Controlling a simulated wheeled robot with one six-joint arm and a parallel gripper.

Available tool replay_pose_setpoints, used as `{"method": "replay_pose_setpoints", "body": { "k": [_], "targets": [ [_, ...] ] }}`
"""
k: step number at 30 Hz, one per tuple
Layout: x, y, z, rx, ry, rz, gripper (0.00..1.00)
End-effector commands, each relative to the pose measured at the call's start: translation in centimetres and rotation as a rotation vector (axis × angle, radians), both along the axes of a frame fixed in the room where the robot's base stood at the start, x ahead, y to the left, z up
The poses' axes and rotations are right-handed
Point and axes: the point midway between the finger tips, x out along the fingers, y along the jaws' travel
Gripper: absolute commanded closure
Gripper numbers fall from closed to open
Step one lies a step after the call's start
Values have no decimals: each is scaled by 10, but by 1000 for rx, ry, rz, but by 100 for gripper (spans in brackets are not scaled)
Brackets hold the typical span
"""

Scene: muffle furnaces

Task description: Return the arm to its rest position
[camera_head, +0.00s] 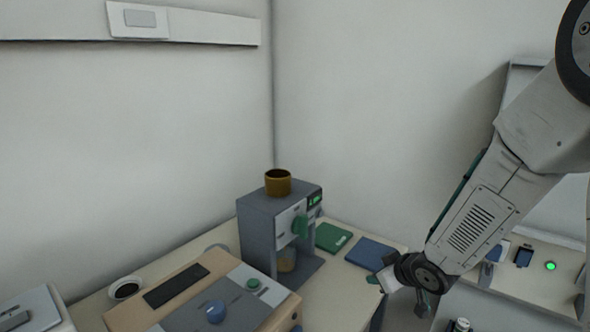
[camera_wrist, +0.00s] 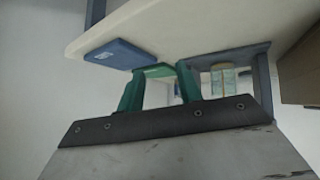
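My arm comes in from the right of the head view and hangs down to the right end of the table (camera_head: 335,300). My gripper (camera_head: 374,280) is small there, near the table's edge below a blue book. In the wrist view its two green fingers (camera_wrist: 158,82) stand apart with a gap between them. Nothing appears held. The green book (camera_wrist: 160,70) shows behind the fingertips and the blue book (camera_wrist: 118,54) to their left, both apart from the fingers as far as I can tell.
A grey machine (camera_head: 258,228) bears a brown cup (camera_head: 278,183). The blue book (camera_head: 370,253) and green book (camera_head: 332,237) lie beside it. A beige-and-grey device (camera_head: 235,295) and a black-and-white cup (camera_head: 125,290) are at left. A shelf (camera_head: 525,285) stands behind my arm.

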Motion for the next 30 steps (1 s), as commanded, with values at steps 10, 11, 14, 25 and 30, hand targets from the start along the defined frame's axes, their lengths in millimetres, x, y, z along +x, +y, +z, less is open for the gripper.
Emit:
{"method": "replay_pose_setpoints", "body": {
  "k": [10, 11, 14, 25, 30],
  "targets": [
    [-124, -79, 63, -234, 465, -396, 65],
    [-140, -80, 71, -236, 509, -421, 65],
    [-190, -78, 98, -220, 640, -486, 65],
    [-312, -44, 178, -57, 793, -533, 65],
    [-319, -43, 194, -30, 706, -530, 65]
  ]
}}
